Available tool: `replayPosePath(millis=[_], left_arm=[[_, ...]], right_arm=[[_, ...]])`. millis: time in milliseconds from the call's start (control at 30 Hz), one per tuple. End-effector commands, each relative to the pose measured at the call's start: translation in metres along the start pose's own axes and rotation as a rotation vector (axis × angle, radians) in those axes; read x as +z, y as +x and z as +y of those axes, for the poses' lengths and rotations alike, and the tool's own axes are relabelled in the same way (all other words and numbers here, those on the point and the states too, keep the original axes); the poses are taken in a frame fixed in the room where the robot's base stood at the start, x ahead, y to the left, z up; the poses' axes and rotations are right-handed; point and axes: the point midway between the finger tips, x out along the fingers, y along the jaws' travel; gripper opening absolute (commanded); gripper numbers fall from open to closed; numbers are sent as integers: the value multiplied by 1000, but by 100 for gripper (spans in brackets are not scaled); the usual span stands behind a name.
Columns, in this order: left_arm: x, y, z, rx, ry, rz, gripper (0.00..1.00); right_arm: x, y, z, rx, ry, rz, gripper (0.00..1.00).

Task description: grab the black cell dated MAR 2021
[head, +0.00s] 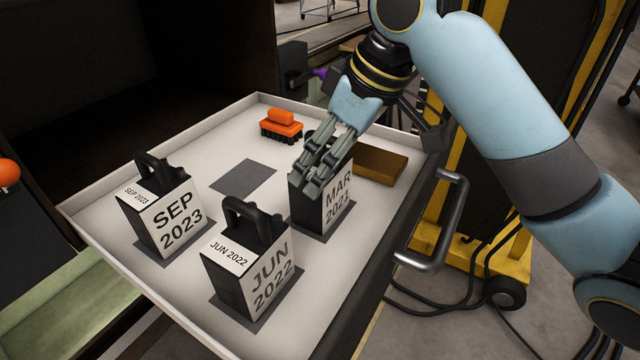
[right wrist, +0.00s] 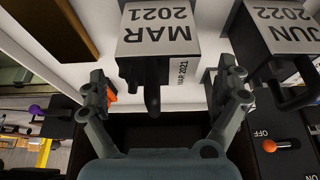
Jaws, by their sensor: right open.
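The black cell marked MAR 2021 (head: 338,201) stands upright on the drawer's right side, its top and handle partly hidden behind my right gripper (head: 309,183). That gripper is open just above and in front of the cell. In the right wrist view the same cell (right wrist: 158,42) appears upside down. Its black handle (right wrist: 152,92) lies between the two spread fingers (right wrist: 165,88), with gaps on both sides. The SEP 2023 cell (head: 170,215) stands at left and the JUN 2022 cell (head: 255,270) at front. My left gripper is not in view.
The shallow white drawer (head: 100,185) has a raised rim and a grey bar handle (head: 445,225) at right. An orange brush (head: 282,126) and a brown block (head: 380,164) lie towards its back. A bare dark square (head: 243,178) lies in the middle. A yellow-black cart stands at right.

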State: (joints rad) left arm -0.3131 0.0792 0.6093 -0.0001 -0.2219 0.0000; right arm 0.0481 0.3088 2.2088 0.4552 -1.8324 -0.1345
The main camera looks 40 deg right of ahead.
Motion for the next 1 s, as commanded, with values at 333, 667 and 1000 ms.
replayPosePath(millis=[333,667,1000], left_arm=[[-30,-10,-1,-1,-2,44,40],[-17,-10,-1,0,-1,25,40],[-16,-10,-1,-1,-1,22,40]], right_arm=[[-5,39,2,-1,0,0,100],[-4,40,2,0,0,0,80],[-4,39,2,-1,0,-1,36]])
